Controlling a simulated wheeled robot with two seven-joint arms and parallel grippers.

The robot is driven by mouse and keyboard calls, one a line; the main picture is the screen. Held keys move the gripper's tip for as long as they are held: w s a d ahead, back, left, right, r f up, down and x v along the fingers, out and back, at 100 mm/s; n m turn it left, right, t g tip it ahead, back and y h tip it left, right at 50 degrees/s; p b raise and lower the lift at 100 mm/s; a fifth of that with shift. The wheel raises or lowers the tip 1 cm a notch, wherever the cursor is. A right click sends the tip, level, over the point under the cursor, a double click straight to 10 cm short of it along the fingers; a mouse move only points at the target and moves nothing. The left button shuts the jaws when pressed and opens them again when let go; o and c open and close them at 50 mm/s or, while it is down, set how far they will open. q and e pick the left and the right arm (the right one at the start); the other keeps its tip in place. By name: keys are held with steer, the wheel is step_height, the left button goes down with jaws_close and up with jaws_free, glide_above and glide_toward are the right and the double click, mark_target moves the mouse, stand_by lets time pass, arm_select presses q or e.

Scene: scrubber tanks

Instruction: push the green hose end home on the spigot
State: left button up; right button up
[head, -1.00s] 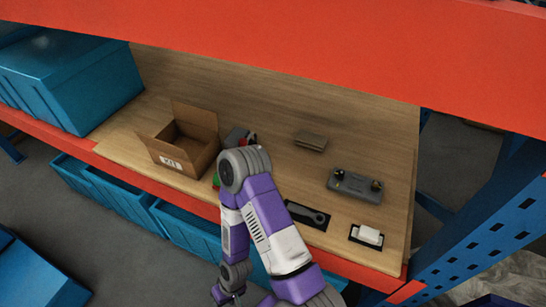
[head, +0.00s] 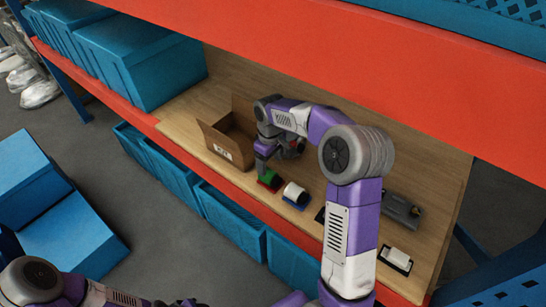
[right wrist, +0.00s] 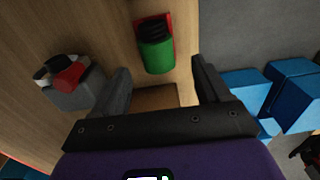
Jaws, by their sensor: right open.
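The green hose end (head: 269,176), a short green cylinder with a black part, lies on a red mat (head: 262,187) near the shelf's front edge. In the right wrist view the green hose end (right wrist: 157,57) lies beyond and between my spread fingertips. My right gripper (head: 262,166) is open and empty, close above it; its fingers also show in the right wrist view (right wrist: 160,68). A grey block (right wrist: 80,95) with red, white and black parts stands to the left there; I cannot tell whether it carries the spigot.
An open cardboard box (head: 228,150) stands left of the right gripper. A white roll (head: 295,191) sits on a blue mat to the right. A grey fixture (head: 402,209) is partly behind my right arm. A red beam (head: 400,75) crosses above the shelf.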

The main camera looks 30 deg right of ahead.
mark_target(272, 174)
steer(key=shift+s+d, duration=0.1)
steer(key=shift+d, duration=0.3)
steer(key=shift+f, duration=0.1)
step_height(272, 174, down, 9)
steer(key=b, duration=0.7)
steer(key=shift+a+f, duration=0.1)
steer(key=shift+f, duration=0.1)
steer(key=c, duration=1)
steer(key=o, duration=1)
